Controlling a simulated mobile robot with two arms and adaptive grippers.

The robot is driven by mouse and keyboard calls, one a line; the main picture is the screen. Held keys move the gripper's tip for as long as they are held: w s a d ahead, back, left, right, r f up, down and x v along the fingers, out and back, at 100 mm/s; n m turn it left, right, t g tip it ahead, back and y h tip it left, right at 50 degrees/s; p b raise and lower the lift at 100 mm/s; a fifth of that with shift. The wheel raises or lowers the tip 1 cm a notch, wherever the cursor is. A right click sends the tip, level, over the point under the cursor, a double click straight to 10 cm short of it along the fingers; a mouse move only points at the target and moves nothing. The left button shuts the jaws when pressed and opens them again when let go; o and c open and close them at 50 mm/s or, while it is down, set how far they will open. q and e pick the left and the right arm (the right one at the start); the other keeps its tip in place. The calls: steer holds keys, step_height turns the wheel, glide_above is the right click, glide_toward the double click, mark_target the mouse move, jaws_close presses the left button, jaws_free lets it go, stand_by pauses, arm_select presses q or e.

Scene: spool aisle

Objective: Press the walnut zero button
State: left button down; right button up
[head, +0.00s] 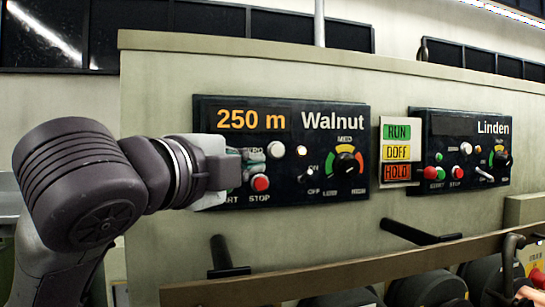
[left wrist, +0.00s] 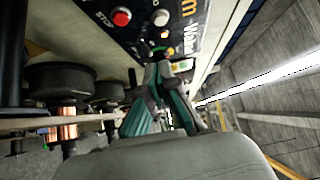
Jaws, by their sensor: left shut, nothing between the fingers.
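The dark Walnut panel (head: 300,190) is on the wall in the head view, reading "250 m". A round white button (head: 276,149) sits above the red STOP button (head: 261,183); the small label left of the white one is partly covered and hard to read. My left gripper (head: 236,166) is shut and empty, in front of the panel's left part, left of these buttons. It hides the START button area. In the left wrist view the shut fingers (left wrist: 158,68) point toward the panel (left wrist: 142,30), where a red button (left wrist: 121,17) and a white button (left wrist: 160,17) show. I cannot tell whether the fingertips touch anything.
A RUN/DOFF/HOLD sign (head: 397,152) and the Linden panel (head: 460,160) are to the right. The Walnut dial (head: 346,162) is right of the white button. Black pegs (head: 420,234) stick out below the panels, above a wooden rail (head: 330,270). Spools (left wrist: 60,88) show in the left wrist view.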

mark_target(279, 157)
arm_select(q)
steer(key=p+x, duration=0.2)
steer(key=x, duration=0.1)
steer(key=a+p+x, duration=0.1)
steer(key=p+x, duration=0.1)
steer(key=x, duration=0.2)
steer(key=w+a+p+x, duration=0.1)
steer(key=p+x, duration=0.1)
steer(key=x, duration=0.2)
steer(key=shift+w+d+r+p, duration=0.1)
steer(key=shift+w+d+p, duration=0.1)
steer(key=shift+p, duration=0.15)
steer(key=shift+w+a, duration=0.35)
arm_select(e)
step_height(279, 157, up, 8)
steer(key=shift+w+f, duration=0.25)
steer(key=shift+w, duration=0.2)
arm_select(q)
steer(key=shift+w+d, duration=0.1)
steer(key=shift+d, duration=0.05)
arm_select(e)
steer(key=shift+w, duration=0.1)
